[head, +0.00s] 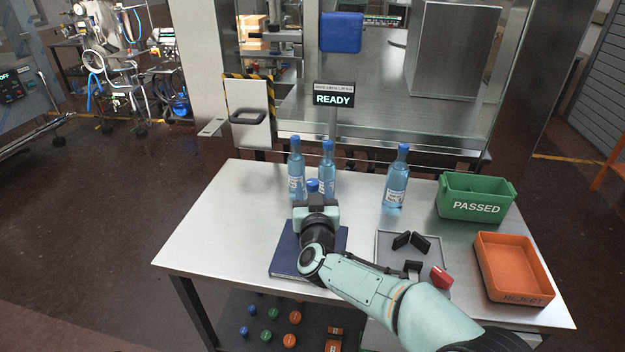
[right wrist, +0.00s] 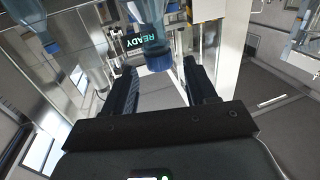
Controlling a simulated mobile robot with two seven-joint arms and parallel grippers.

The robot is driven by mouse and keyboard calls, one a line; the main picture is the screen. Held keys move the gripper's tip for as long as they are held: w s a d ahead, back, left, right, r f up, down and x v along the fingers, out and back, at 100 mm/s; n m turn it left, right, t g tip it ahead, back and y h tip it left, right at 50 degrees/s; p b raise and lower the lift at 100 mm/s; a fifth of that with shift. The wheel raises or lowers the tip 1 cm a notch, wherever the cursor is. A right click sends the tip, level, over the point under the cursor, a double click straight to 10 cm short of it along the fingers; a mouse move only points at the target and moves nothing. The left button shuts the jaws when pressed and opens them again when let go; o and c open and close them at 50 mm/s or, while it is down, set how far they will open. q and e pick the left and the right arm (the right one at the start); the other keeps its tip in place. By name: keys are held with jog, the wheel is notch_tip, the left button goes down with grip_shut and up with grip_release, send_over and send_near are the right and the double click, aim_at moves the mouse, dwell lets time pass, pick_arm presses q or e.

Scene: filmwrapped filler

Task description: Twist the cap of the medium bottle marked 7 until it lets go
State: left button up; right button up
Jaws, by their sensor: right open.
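Several clear blue bottles with blue caps stand upright on the metal table (head: 215,225). Two, a left bottle (head: 296,178) and a middle bottle (head: 327,175), stand beyond my right gripper (head: 315,201); a right bottle (head: 396,182) stands apart. Another blue cap (head: 312,185) shows just above the gripper, its bottle mostly hidden by it. In the right wrist view, my open fingers (right wrist: 160,78) stand either side of a blue cap (right wrist: 159,61), with visible gaps. No number 7 is readable on the labels. My left gripper is out of view.
A dark blue flat pad (head: 285,258) lies under my right gripper. A grey tray (head: 383,243) holds black pieces and a red piece (head: 440,276). The green PASSED bin (head: 477,208) and orange bin (head: 520,299) stand at right. The table's left side is clear.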

aim_at(313, 186)
jog(key=shift+w, duration=1.9)
